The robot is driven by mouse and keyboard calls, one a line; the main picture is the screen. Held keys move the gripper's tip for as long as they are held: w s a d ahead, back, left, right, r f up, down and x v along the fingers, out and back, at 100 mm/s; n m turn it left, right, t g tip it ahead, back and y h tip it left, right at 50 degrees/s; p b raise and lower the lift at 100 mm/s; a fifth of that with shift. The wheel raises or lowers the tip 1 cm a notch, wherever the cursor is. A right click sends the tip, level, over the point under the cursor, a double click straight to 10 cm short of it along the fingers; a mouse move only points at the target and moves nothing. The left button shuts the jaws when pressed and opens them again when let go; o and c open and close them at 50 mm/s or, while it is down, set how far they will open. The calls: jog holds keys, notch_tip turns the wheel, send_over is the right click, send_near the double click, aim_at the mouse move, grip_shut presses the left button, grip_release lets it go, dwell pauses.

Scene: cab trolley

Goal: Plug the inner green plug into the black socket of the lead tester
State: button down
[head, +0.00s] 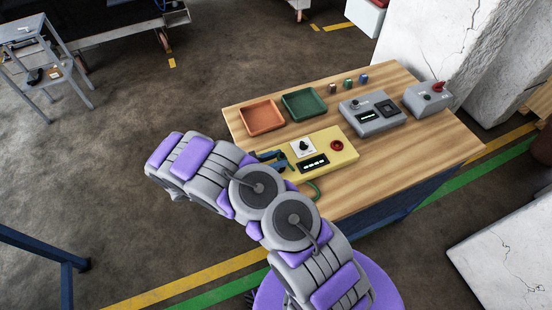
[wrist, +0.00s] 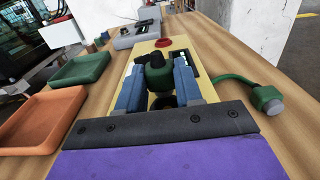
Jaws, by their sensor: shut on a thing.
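The yellow lead tester (head: 345,155) lies on the wooden table, with a dial, a display and a red button; it also shows in the wrist view (wrist: 145,47). My gripper (head: 270,160) is at the tester's left end. In the wrist view my gripper (wrist: 158,88) is shut on a green plug (wrist: 158,77), one finger on each side. A dark round shape shows just below this plug; I cannot tell whether it is the black socket. Another green plug (wrist: 266,99) with a grey end lies right of the tester on a green lead. Whether the held plug touches the tester is unclear.
An orange tray (head: 262,117) and a green tray (head: 303,104) stand behind the tester. A grey device (head: 373,122) and a grey box with a red knob (head: 428,100) stand further right. Several small cylinders stand at the back edge. The table's right front is clear.

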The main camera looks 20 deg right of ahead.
jog(key=shift+a, duration=1.25)
jog(key=shift+d, duration=1.5)
jog(key=shift+a, duration=1)
jog(key=shift+a, duration=0.35)
jog(key=shift+d, duration=0.5)
jog(key=shift+f, duration=0.9)
jog(key=c, duration=0.7)
grip_release()
jog(key=shift+o, duration=0.2)
jog(key=a+p, duration=0.1)
jog(key=a, duration=1.6)
jog(key=shift+a, duration=0.25)
